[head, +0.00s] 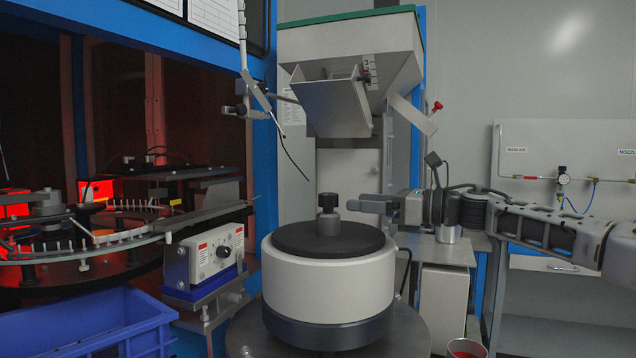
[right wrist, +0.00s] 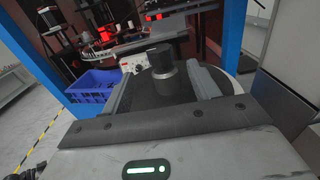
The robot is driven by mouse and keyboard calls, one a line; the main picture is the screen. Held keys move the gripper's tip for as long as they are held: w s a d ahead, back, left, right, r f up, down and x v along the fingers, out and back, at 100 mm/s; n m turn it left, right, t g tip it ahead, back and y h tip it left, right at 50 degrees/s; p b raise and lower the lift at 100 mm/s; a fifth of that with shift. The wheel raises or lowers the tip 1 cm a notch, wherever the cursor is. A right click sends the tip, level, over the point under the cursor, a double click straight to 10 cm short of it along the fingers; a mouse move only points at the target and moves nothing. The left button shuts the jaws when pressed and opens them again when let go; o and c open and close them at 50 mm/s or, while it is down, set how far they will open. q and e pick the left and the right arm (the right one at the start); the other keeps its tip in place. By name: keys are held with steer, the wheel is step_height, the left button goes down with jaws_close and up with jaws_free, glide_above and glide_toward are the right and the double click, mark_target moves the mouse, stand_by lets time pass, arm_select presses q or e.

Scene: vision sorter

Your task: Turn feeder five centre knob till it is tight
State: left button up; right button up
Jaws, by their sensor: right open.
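The centre knob (head: 327,202) is a dark cap on a grey collar (head: 328,223), upright in the middle of the black disc (head: 290,240) on top of the white round feeder bowl (head: 330,285). My right gripper (head: 358,203) comes in level from the right, at the height of the knob and just beside it, apart from it. In the right wrist view the knob (right wrist: 161,60) shows ahead, between the two spread fingers, which are open and empty. My left gripper is not in view.
A hopper (head: 345,85) hangs above and behind the bowl. A control box (head: 215,255) and a curved track (head: 90,245) stand to the left, above a blue crate (head: 85,325). A red cup (head: 466,348) is at the lower right. Free space surrounds the knob above the disc.

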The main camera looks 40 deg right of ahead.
mark_target(320, 198)
steer(key=p+x, duration=0.9)
steer(key=shift+w+r, duration=0.1)
steer(key=shift+r, duration=0.1)
steer(key=shift+w+a+f+p, duration=0.2)
steer(key=shift+w+a+p, duration=0.05)
steer(key=shift+w+p, duration=0.1)
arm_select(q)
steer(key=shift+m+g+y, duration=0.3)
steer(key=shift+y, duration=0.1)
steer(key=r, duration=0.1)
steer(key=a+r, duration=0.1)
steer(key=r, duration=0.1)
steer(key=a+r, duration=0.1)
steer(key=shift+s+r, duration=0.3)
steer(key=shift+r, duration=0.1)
arm_select(e)
steer(key=c, duration=1)
